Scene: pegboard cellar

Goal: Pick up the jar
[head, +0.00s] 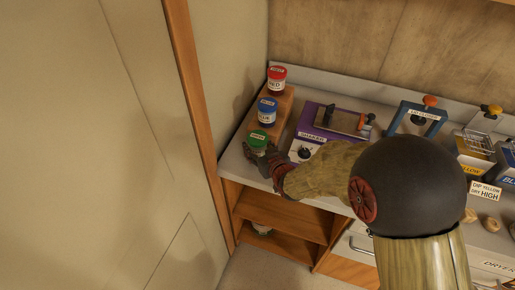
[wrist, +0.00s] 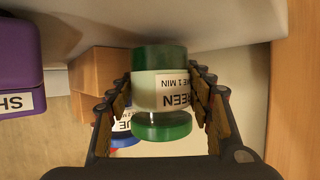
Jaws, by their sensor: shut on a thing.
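The green jar (head: 258,138) has a green lid and a white label, and it is at the front end of the wooden riser on the counter. In the wrist view the green jar (wrist: 160,88) appears upside down, with its label reading "GREEN" and "1 MIN". My gripper (head: 264,157) is shut on it, with a finger on each side in the wrist view (wrist: 165,100). I cannot tell whether its base touches the riser. A blue-lidded jar (head: 267,111) and a red-lidded jar (head: 277,80) stand in line behind it.
The wooden riser (head: 284,110) runs beside the left wall. A purple box (head: 318,122) sits close to its right. A blue frame (head: 416,117) and yellow container (head: 474,160) are farther right.

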